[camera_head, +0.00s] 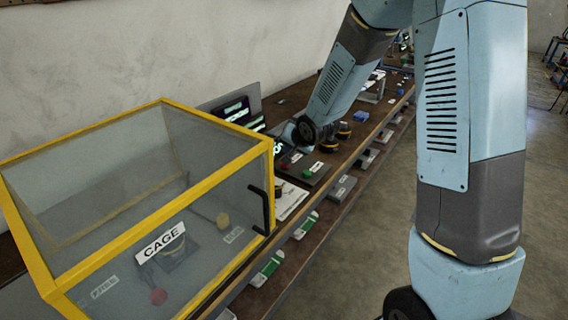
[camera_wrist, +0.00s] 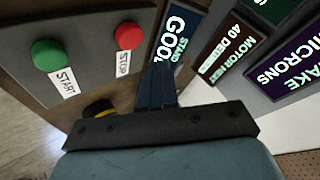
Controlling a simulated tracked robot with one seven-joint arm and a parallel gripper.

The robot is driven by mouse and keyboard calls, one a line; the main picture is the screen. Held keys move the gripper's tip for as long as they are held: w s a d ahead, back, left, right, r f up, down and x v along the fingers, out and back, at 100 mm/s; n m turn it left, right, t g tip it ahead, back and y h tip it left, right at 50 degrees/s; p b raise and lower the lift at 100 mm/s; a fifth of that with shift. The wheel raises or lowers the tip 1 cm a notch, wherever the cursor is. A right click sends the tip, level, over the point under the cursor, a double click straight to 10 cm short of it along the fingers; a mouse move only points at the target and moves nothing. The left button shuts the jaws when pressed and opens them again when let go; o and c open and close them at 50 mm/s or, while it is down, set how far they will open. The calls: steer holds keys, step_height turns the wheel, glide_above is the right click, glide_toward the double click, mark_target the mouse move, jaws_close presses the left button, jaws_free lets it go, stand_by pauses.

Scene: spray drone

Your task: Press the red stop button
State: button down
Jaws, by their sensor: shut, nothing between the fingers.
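The red stop button (camera_wrist: 128,35) is a round dome on a dark panel (camera_wrist: 88,18), with a STOP label beside it. The green start button (camera_wrist: 47,55) is left of it on the same panel, with a START label. My gripper (camera_wrist: 158,70) is shut and empty. Its fingers are right of the red button in the wrist view and appear apart from it; the height between them is hard to judge. In the head view the panel (camera_head: 318,179) with the green button (camera_head: 308,173) lies on the bench below my wrist.
A yellow-framed clear cage (camera_head: 150,185) stands at the left of the bench. Lit display screens (camera_head: 236,110) stand behind the panel near the wall; they also show at the right in the wrist view (camera_wrist: 228,48). Black-and-yellow round items (camera_head: 329,144) sit beyond the panel.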

steer(key=shift+r, duration=1.4)
steer(key=s+d+r+n+h, duration=0.1)
steer(key=s+d+r+h, duration=0.3)
steer(key=s+d+r, duration=1)
steer(key=s+d+r+n+g, duration=0.1)
steer(key=s+d+r, duration=0.2)
steer(key=s, duration=0.6)
steer(key=s+d+r+n+g, duration=0.1)
steer(key=s+d+r, duration=0.2)
steer(key=s, duration=0.7)
steer(key=shift+s+g, duration=0.15)
steer(key=shift+g, duration=0.15)
